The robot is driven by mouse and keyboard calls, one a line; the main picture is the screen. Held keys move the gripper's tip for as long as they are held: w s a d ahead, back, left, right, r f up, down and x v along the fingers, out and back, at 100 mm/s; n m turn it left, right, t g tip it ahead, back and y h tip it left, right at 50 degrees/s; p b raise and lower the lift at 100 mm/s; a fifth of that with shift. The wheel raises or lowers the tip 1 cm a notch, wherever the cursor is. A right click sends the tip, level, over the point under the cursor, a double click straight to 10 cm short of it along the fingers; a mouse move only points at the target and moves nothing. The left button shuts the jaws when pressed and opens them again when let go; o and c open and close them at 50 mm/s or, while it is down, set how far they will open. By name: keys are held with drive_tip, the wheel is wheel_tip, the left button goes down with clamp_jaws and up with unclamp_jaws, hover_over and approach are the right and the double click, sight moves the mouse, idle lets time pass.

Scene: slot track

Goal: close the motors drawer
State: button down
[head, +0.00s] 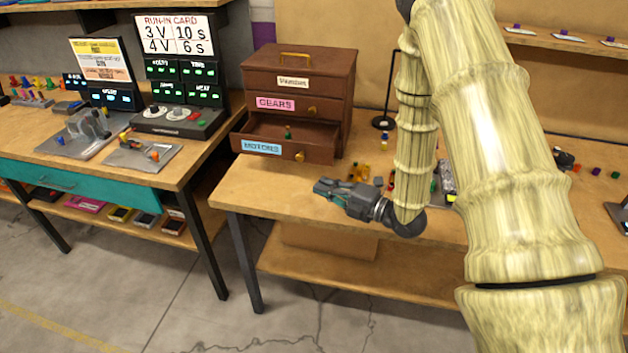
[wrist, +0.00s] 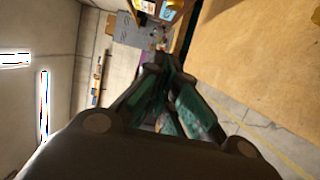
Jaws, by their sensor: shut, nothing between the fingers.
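The motors drawer (head: 262,148) is the lowest drawer of a brown wooden chest (head: 328,92) and carries a blue label. It stands pulled out toward the front, and a small green item (head: 288,132) shows inside it. Its small brass knob (head: 300,156) is at the right of its front. My gripper (head: 322,187) is shut and empty, just in front of and below the drawer's right end, apart from it, pointing left. The wrist view shows the shut fingers (wrist: 170,75) close up; I cannot make out the drawer there.
The gears drawer (head: 290,105) and the drawer above it are shut. Small coloured parts (head: 360,172) lie on the bench right of the chest, near a black stand (head: 384,122). A run-in station (head: 180,120) stands on the left table. A gap separates the two tables.

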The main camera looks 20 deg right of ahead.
drive_tip(key=w+a+p, duration=0.3)
drive_tip(key=w+p, duration=0.1)
drive_tip(key=w, duration=0.6)
drive_tip(key=shift+w+a, duration=0.15)
drive_tip(key=shift+w, duration=0.1)
drive_tip(key=shift+f, duration=0.1)
